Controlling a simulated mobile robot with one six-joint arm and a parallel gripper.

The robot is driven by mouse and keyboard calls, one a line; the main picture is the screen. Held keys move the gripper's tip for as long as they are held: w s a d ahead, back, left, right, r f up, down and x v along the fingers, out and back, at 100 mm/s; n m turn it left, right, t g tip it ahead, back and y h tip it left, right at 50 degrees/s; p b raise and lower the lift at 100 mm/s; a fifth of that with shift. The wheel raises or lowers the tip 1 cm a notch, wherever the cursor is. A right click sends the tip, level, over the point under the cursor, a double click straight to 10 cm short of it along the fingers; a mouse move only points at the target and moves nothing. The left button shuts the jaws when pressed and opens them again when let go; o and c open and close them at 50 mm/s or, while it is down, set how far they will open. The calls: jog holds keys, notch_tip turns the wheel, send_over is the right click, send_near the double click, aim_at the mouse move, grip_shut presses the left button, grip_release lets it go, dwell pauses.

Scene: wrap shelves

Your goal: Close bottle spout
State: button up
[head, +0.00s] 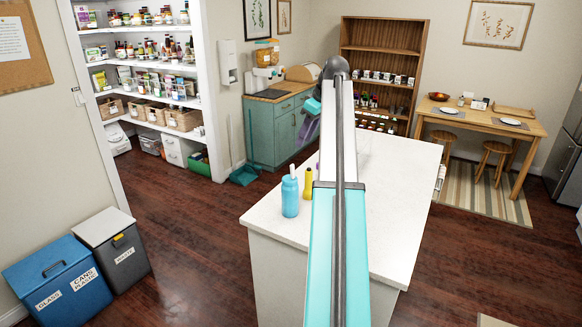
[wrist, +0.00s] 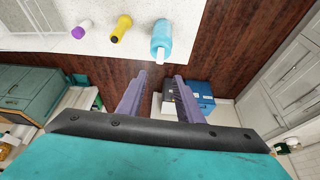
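A light blue bottle (head: 290,199) stands upright near the left edge of the white counter, with a small pale spout (head: 292,170) on top. In the wrist view the blue bottle (wrist: 162,38) shows inverted at the top, its pale spout (wrist: 160,58) pointing down the picture. Whether the spout is raised or folded cannot be told. My gripper (wrist: 160,78) is open and empty, its two purple fingers apart. The spout lies roughly in line with the gap, beyond the fingertips, with no contact visible. In the head view my gripper (head: 306,130) is partly seen above and behind the bottle.
A yellow bottle (head: 308,184) with a dark cap stands close to the right of the blue one. A purple-capped bottle (wrist: 82,28) stands further along the white counter (head: 400,180). Floor left of the counter is clear up to the blue bin (head: 60,285) and grey bin (head: 120,250).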

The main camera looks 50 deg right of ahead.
aim_at(293, 165)
jog(key=shift+f, duration=0.15)
jog(key=shift+p+x, duration=2.35)
jog(key=shift+x, duration=4.5)
